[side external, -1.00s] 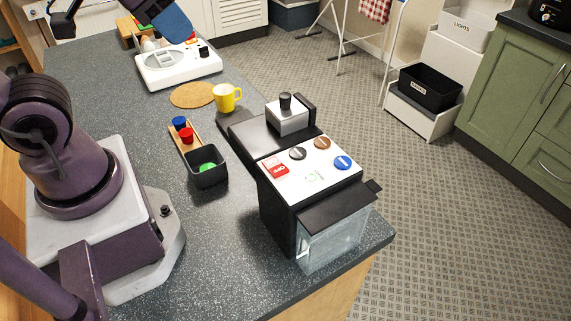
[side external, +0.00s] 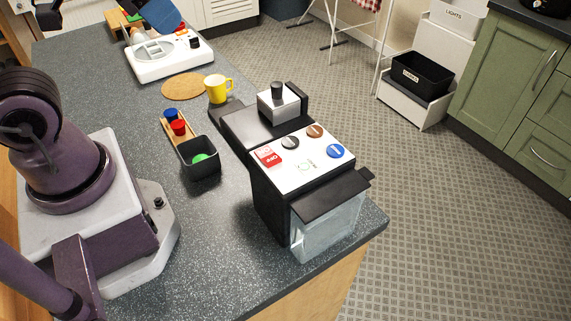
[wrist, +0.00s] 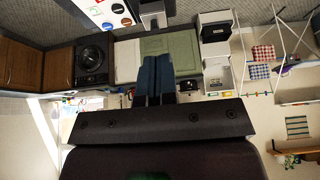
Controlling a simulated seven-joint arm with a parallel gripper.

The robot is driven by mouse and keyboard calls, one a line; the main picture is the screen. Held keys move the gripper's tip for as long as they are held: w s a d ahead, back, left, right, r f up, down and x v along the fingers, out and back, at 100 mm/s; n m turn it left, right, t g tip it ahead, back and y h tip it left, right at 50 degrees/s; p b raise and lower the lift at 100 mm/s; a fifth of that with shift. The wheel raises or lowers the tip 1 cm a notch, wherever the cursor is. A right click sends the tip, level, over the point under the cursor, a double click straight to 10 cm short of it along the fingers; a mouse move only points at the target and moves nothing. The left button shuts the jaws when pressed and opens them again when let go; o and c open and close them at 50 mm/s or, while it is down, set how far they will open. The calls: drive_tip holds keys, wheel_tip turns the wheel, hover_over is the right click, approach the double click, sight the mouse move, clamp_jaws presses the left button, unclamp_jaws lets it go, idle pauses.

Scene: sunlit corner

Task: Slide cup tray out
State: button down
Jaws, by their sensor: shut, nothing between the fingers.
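The coffee machine (side external: 305,165) stands at the counter's right edge, with a white button panel on top and a clear tank on its near side. A flat dark tray-like plate (side external: 228,110) sticks out low at its far left end, beside the yellow mug; I take it for the cup tray. My gripper (side external: 165,22) is in the air at the top of the side view, above the white appliance and well away from the machine. In the wrist view its blue fingers (wrist: 153,80) are together and empty. The machine's panel (wrist: 107,12) shows at the top there; the plate cannot be made out.
A yellow mug (side external: 218,89) stands close to the plate, near a round cork mat (side external: 185,86). A black bin (side external: 200,158) and a wooden holder (side external: 180,133) with blue and red items lie left of the machine. The near counter is clear.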

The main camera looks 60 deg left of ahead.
drive_tip(key=c, duration=1.8)
unclamp_jaws()
drive_tip(key=o, duration=0.4)
drive_tip(key=shift+w, duration=0.15)
drive_tip(key=o, duration=0.4)
drive_tip(key=w+m, duration=0.1)
drive_tip(key=w+a+f+m, duration=0.1)
drive_tip(key=w, duration=0.1)
drive_tip(key=w+f+m+g, duration=0.1)
drive_tip(key=shift+w+a+f, duration=0.1)
drive_tip(key=shift+w+a, duration=0.05)
drive_tip(key=shift+a, duration=0.05)
drive_tip(key=shift+c, duration=0.2)
drive_tip(key=w+a+f+m+g, duration=0.1)
drive_tip(key=w+a+f+m, duration=0.1)
drive_tip(key=f+m, duration=0.3)
drive_tip(key=w+a+f+m+g, duration=0.2)
drive_tip(key=w+f+m, duration=0.3)
drive_tip(key=f, duration=0.5)
drive_tip(key=w+a+f+m+g, duration=0.1)
drive_tip(key=w+a+f+m, duration=0.2)
drive_tip(key=f, duration=0.5)
drive_tip(key=shift+w+a+f+m+g, duration=0.15)
drive_tip(key=shift+a+m+g, duration=0.2)
drive_tip(key=shift+m, duration=0.55)
drive_tip(key=shift+f, duration=3.5)
drive_tip(key=shift+f, duration=0.1)
drive_tip(key=shift+c, duration=0.4)
